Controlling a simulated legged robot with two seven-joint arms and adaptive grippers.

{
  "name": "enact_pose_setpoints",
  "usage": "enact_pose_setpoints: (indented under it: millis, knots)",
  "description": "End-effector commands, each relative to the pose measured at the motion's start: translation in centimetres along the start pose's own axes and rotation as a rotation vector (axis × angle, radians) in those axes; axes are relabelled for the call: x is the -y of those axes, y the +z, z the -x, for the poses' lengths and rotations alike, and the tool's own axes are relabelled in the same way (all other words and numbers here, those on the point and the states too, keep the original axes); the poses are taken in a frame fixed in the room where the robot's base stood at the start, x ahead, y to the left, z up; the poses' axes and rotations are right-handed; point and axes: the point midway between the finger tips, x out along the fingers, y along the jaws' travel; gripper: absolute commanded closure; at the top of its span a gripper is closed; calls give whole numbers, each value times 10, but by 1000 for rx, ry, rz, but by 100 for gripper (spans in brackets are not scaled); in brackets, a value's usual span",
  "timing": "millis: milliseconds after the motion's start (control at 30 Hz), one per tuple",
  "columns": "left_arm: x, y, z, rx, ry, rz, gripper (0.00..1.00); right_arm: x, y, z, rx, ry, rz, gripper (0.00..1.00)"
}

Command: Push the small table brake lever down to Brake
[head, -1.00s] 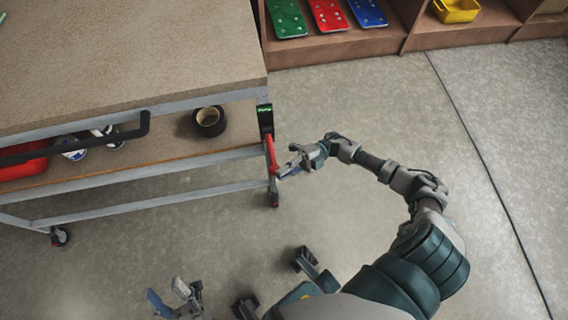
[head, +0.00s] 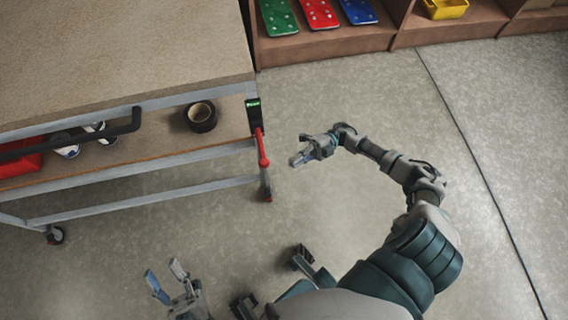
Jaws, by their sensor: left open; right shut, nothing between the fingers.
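The red brake lever (head: 262,150) is at the near right corner of the small table (head: 178,87). It runs from a dark plate (head: 254,114) with a small green-lit label, and its knob end points toward the bottom of the picture. The label is too small to read. My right gripper (head: 299,161) is shut and empty, a short way right of the lever, with a gap of floor showing between them. My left gripper (head: 164,278) is open and empty at the lower left, well clear of the table.
The table has a black handle bar (head: 120,128), castors (head: 56,235) and a lower shelf with a black tape roll (head: 201,116), a red box (head: 20,165) and cans. A wooden shelf unit (head: 325,45) stands along the back. The floor right of the table is clear.

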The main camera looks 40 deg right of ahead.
Motion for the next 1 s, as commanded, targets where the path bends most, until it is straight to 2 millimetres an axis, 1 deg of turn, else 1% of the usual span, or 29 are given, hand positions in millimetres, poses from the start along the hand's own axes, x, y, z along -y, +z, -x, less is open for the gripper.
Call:
enact_pose_setpoints:
  millis: [33,100,200,833,867,933,967,1000]
  knots:
    - [-1,-2,1,-15,0,1,53,0,0,8,2,0,0,100]
    - [-1,-5,2,-30,0,3,53,0,-1,15,1,0,1,100]
    - [-1,-6,1,-44,0,4,53,0,-1,21,0,0,1,100]
    - [-1,-7,1,-50,0,4,53,-1,-2,22,-2,0,2,100]
    - [-1,-7,1,-50,0,4,53,0,-2,21,-3,2,2,100]
    - [0,-9,2,-52,0,4,53,4,-2,11,-11,24,-2,100]
    - [0,-9,2,-52,0,4,53,7,-2,3,-15,42,-5,100]
    - [0,-9,2,-52,0,4,53,13,-4,-12,-23,78,-11,100]
